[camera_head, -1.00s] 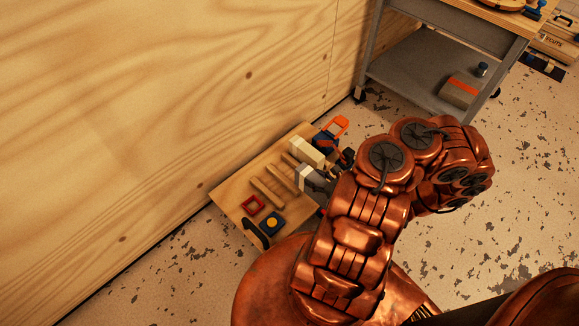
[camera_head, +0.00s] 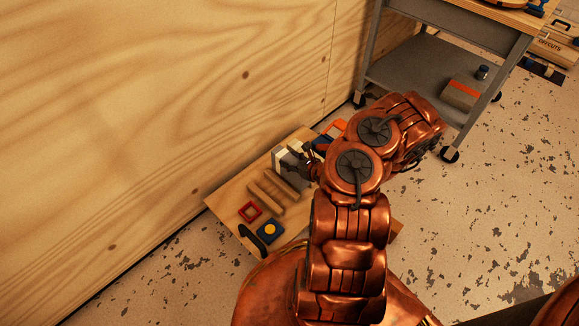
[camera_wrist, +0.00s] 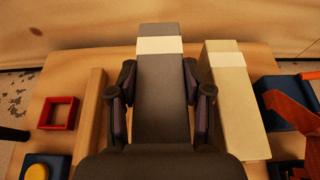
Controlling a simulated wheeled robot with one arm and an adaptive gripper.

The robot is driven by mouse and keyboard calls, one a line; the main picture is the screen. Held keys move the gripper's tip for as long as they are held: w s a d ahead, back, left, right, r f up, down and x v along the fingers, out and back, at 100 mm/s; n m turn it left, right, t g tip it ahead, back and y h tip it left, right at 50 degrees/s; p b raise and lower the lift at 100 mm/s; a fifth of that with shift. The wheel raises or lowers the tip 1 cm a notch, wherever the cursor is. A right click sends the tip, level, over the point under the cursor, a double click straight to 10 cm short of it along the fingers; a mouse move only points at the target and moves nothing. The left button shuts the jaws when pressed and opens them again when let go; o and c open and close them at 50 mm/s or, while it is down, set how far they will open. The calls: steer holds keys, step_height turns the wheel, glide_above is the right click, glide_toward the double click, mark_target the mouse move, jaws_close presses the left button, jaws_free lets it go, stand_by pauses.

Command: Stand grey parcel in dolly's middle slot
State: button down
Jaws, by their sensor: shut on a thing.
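My gripper (camera_wrist: 160,98) is shut on the grey parcel (camera_wrist: 161,75), with one finger against each long side. The parcel has a pale band near its far end. It also shows in the head view (camera_head: 291,170), partly hidden by my wrist. It is over the wooden dolly (camera_head: 222,200), just left of a cream parcel (camera_wrist: 228,85), with a narrow gap between them. A wooden slat (camera_wrist: 92,115) runs along its left. The slats (camera_head: 266,193) also show in the head view. I cannot tell whether its lower end touches the dolly; the gripper hides that.
A red square frame (camera_wrist: 58,113) and a blue block with a yellow disc (camera_head: 270,231) lie on the dolly's left part, by a black handle (camera_head: 253,238). An orange-and-blue item (camera_wrist: 290,105) is right of the cream parcel. The plywood wall (camera_head: 150,100) stands close behind.

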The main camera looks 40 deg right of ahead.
steer(key=shift+w+f+b, duration=0.2)
steer(key=shift+f+b, duration=0.35)
steer(key=shift+f, duration=0.3)
steer(key=shift+w+f+b, duration=0.2)
steer(key=shift+f+b, duration=0.3)
steer(key=shift+f, duration=0.35)
steer(key=shift+f, duration=0.1)
steer(key=shift+c, duration=2.4)
jaws_free()
